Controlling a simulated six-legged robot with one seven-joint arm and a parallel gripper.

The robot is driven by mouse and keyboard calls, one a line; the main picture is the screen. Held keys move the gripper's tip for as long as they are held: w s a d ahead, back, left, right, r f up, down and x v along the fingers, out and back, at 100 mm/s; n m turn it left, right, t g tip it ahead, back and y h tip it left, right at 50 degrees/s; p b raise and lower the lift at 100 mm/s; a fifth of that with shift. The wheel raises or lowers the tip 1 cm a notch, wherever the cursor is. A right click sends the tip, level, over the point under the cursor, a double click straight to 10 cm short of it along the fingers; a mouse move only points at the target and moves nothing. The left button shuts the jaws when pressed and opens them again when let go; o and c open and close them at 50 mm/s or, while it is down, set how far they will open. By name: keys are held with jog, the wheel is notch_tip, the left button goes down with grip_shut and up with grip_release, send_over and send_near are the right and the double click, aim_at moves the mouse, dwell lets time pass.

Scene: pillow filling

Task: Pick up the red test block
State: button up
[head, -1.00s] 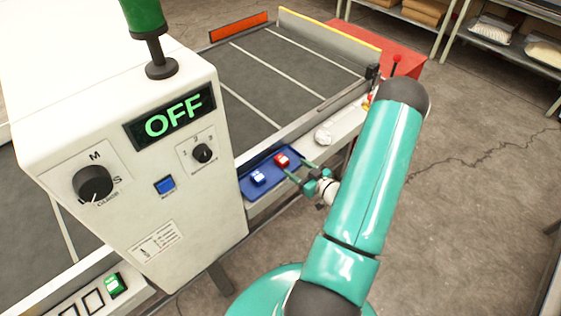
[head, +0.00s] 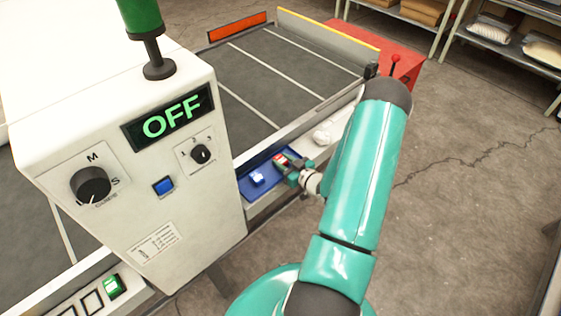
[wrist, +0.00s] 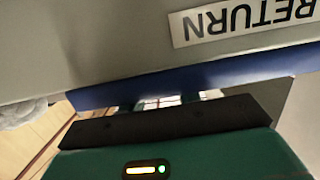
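The red test block (head: 280,160) sits on the right part of the blue tray (head: 247,190), partly hidden by my gripper. My gripper (head: 284,162) is at the block, with its fingers on either side of it. In the wrist view, a white and reddish piece of the block (wrist: 160,102) shows between the two green fingertips, with small gaps beside it. The fingers look open around the block. The gripper body hides most of it.
The white control cabinet (head: 120,150), its display reading OFF, stands close at the left. The grey conveyor (head: 270,75) runs behind. A RETURN label (wrist: 240,22) is close above in the wrist view.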

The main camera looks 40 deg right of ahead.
jog(key=shift+c, duration=0.7)
jog(key=shift+r, duration=0.2)
